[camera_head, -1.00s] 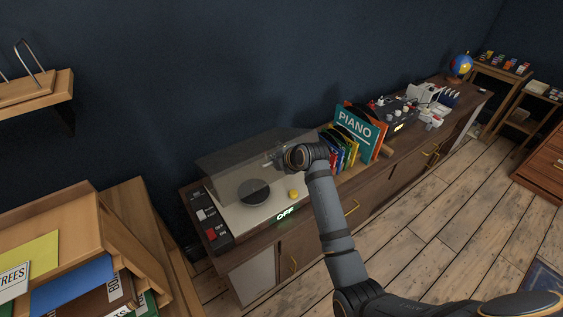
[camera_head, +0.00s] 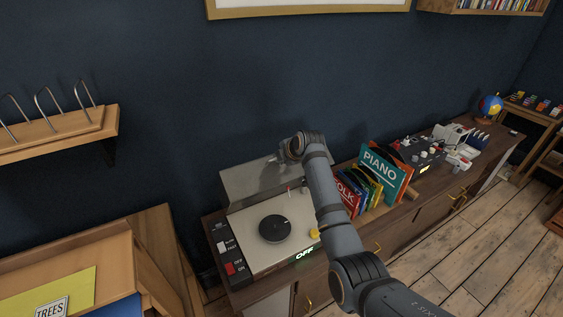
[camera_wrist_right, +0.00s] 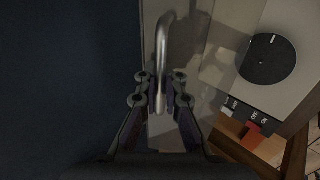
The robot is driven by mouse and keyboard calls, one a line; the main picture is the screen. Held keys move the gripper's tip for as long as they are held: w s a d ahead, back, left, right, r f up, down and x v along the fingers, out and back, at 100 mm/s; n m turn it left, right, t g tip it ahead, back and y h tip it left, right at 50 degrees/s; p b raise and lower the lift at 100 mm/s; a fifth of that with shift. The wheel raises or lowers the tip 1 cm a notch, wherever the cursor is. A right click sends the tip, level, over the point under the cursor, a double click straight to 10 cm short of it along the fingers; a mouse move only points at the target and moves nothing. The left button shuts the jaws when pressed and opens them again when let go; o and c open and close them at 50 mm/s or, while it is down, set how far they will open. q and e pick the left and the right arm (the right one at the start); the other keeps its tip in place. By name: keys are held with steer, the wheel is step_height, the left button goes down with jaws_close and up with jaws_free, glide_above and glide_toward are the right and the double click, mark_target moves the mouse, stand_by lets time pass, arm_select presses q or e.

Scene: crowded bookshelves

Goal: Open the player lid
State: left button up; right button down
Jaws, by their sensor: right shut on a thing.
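The record player (camera_head: 250,243) stands on the wooden cabinet, with a dark round platter (camera_head: 275,228) and a green "OFF" display. Its see-through grey lid (camera_head: 243,182) stands raised and tilted up at the back, clear of the platter. My right gripper (camera_wrist_right: 161,100) is shut on the metal bar handle (camera_wrist_right: 163,45) of the lid in the right wrist view. In the head view my right wrist is at the lid's upper right, and the fingers are mostly hidden. The platter (camera_wrist_right: 268,60) also shows in the right wrist view. My left gripper is not in view.
A switch panel (camera_head: 229,252) with a red switch sits left of the player. Upright record sleeves (camera_head: 382,172) stand close to its right, beside my arm. A dark wall is behind. A wooden shelf (camera_head: 60,140) hangs at left.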

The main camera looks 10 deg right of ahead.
steer(key=shift+w+r, duration=0.1)
steer(key=shift+r, duration=0.05)
steer(key=c, duration=1.9)
jaws_free()
steer(key=shift+o, duration=0.6)
steer(key=shift+d, duration=0.1)
steer(key=shift+s, duration=0.2)
steer(key=v, duration=1.2)
